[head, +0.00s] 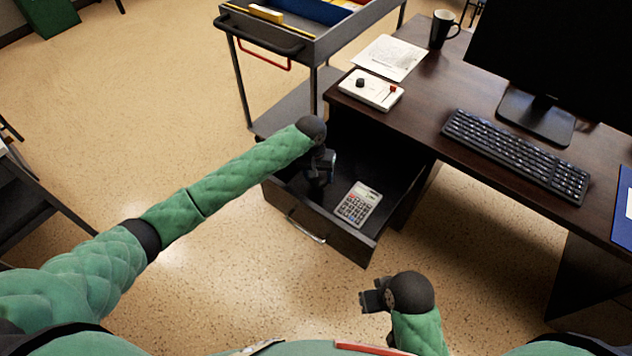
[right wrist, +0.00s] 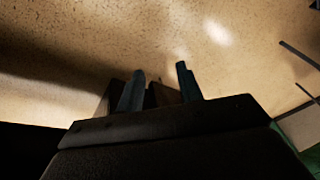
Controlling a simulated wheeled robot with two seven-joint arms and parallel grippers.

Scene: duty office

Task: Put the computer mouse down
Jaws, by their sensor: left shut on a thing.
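My left gripper (head: 321,172) is over the open desk drawer (head: 328,232), near its left side. It is shut on a small dark thing, taken to be the computer mouse; its outline is hard to make out against the dark gripper and drawer. I cannot tell whether it touches the drawer floor. My right gripper (head: 372,298) is low in front of the drawer, apart from it. In the right wrist view its two fingers (right wrist: 160,82) stand apart with nothing seen between them.
A grey calculator (head: 359,204) lies in the drawer, right of my left gripper. The desk (head: 425,118) carries a keyboard (head: 517,155), a monitor (head: 560,60), a black mug (head: 443,29), a paper (head: 391,57) and a white box (head: 371,90). A cart (head: 300,49) stands behind the drawer.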

